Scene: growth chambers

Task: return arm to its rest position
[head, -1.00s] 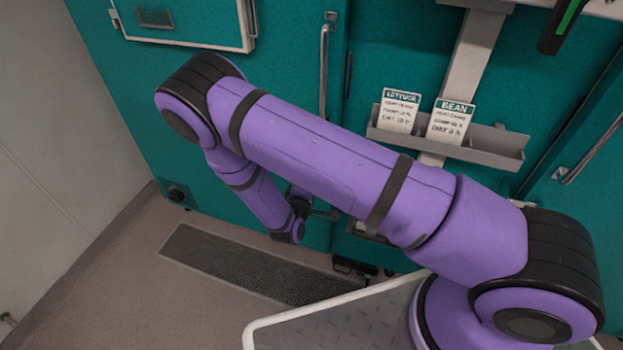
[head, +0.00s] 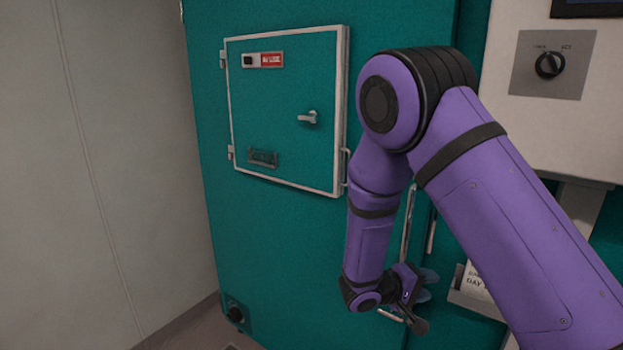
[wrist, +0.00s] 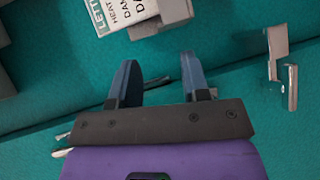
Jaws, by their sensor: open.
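My purple arm comes in from the lower right of the head view and bends down at the elbow. My gripper (head: 421,301) hangs low in front of the teal chamber door. In the wrist view my gripper (wrist: 160,88) shows two blue-grey fingers spread apart with nothing between them. Teal chamber front lies beyond the fingertips.
A teal chamber (head: 270,230) has a small framed hatch (head: 285,110) with a handle. Long door handles stand behind my forearm. A card holder (head: 478,302) is right of my gripper; a lettuce card (wrist: 122,12) shows in the wrist view. A control panel (head: 553,64) is upper right.

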